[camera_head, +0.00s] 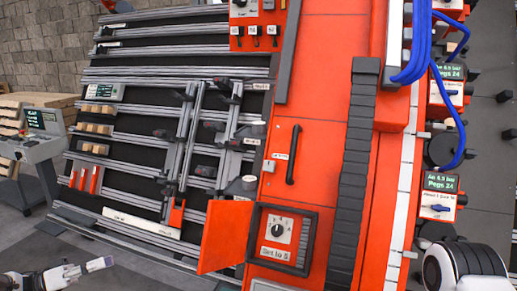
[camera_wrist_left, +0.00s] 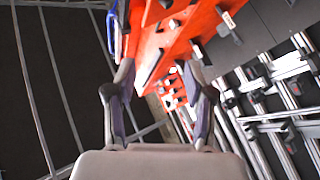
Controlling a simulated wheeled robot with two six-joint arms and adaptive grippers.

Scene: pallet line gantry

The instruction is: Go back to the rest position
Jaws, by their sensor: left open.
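My left gripper (camera_head: 98,264) shows at the lower left in the head view, over the floor and clear of the machine. In the left wrist view, the two fingers of my left gripper (camera_wrist_left: 161,72) stand apart with nothing between them. The orange machine (camera_head: 325,100) fills the middle of the head view, and part of it (camera_wrist_left: 172,45) shows beyond the fingers in the wrist view. My right gripper is not in view.
A small orange door (camera_head: 224,236) stands open beside a dial panel (camera_head: 279,236). A rail conveyor (camera_head: 140,140) lies left of the machine. A console (camera_head: 42,122) stands at the far left. Blue hoses (camera_head: 418,50) hang at the right. Grey floor (camera_head: 145,270) is free at the lower left.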

